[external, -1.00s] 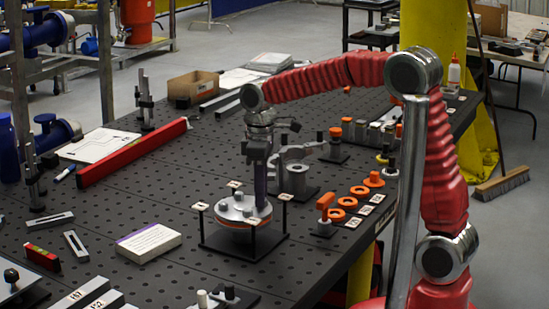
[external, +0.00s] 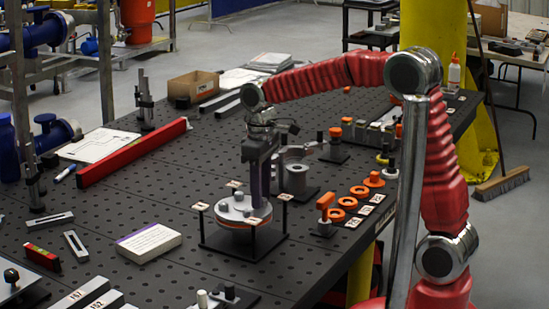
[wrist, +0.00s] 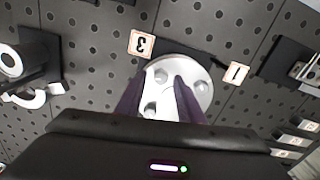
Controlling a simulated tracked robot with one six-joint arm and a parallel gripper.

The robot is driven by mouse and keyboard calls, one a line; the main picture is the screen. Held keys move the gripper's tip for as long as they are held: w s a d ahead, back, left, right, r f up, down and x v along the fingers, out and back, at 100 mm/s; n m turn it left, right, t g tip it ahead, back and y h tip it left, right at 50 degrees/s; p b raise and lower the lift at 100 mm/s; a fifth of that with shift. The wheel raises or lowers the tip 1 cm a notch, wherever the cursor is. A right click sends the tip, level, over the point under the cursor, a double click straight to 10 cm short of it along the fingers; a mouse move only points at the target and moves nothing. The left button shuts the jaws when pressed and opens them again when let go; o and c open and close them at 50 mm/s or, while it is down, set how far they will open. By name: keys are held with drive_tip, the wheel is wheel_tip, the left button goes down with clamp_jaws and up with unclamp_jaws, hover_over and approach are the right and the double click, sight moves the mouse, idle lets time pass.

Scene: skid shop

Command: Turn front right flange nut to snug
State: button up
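The round grey flange (external: 240,212) has an orange layer under its top and sits in a black stand on the bench. It also shows in the wrist view (wrist: 177,112), with several round nuts on its top, one nut (wrist: 161,76) between my fingertips and another (wrist: 200,86) to their right. My gripper (external: 262,205) points down over the right side of the flange. In the wrist view my gripper (wrist: 161,80) has its two dark purple fingers apart, with a visible gap between them. I cannot tell whether the tips touch a nut.
Number tags 3 (wrist: 141,44) and 1 (wrist: 236,73) stand around the flange. A white box (external: 148,243) and a red level (external: 135,153) lie to the left on the perforated bench.

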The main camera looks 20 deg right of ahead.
wheel_tip(320, 180, up, 14)
drive_tip(key=shift+f, duration=0.15)
idle(0.7)
drive_tip(key=n, duration=1.2)
drive_tip(key=shift+s+d, duration=0.1)
drive_tip(key=shift+d, duration=0.15)
